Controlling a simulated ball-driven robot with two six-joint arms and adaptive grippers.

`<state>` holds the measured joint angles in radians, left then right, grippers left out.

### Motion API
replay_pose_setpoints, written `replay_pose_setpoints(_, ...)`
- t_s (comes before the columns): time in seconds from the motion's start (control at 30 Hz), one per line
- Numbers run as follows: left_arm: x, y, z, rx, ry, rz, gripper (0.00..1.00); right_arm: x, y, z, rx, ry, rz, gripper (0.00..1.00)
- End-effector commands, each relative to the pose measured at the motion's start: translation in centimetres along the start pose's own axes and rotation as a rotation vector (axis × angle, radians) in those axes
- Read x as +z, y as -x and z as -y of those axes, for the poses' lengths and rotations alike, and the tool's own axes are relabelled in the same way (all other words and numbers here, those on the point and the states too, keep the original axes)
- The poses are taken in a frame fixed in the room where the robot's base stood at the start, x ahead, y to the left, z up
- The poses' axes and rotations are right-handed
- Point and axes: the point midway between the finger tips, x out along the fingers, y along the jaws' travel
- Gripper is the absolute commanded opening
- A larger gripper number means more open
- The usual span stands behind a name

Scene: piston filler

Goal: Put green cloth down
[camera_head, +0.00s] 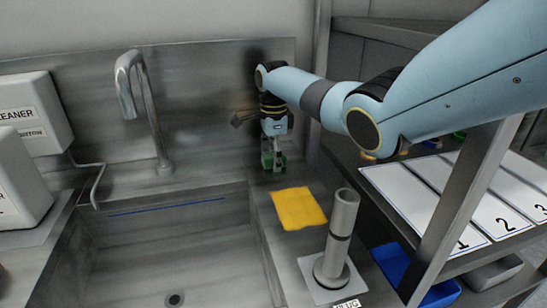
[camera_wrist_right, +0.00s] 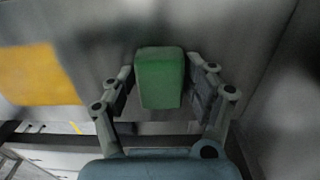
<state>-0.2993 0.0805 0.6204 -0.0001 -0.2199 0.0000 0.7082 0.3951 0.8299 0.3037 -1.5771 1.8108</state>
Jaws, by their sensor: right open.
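The green cloth (camera_wrist_right: 159,78) is a folded, block-like shape between the fingers of my right gripper (camera_wrist_right: 161,88) in the right wrist view. The fingers stand apart on both sides of it, with narrow gaps showing. In the head view, my right gripper (camera_head: 272,158) points down at the steel counter behind the yellow cloth, with green showing at its fingertips. I cannot tell whether the green cloth fully rests on the counter. My left gripper is not in view.
A yellow cloth (camera_head: 298,208) lies flat on the counter in front of the gripper. A grey cylinder (camera_head: 339,235) stands on a square base nearer. The sink basin (camera_head: 185,255) and tap (camera_head: 143,110) are left. A shelf with numbered white panels (camera_head: 440,195) is right.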

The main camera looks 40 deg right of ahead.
Motion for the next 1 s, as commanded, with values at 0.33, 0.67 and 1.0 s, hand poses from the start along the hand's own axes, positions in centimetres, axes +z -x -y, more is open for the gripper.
replay_pose_setpoints(0.33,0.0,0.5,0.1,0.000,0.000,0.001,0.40,-0.1,2.3,0.1,-0.004,-0.001,-0.002,0.66)
replay_pose_setpoints(0.67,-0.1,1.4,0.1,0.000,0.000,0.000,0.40,-0.1,9.7,0.1,-0.004,-0.001,0.000,0.66)
replay_pose_setpoints(1.0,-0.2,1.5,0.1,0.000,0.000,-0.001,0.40,0.0,12.8,0.0,-0.001,-0.001,0.000,0.66)
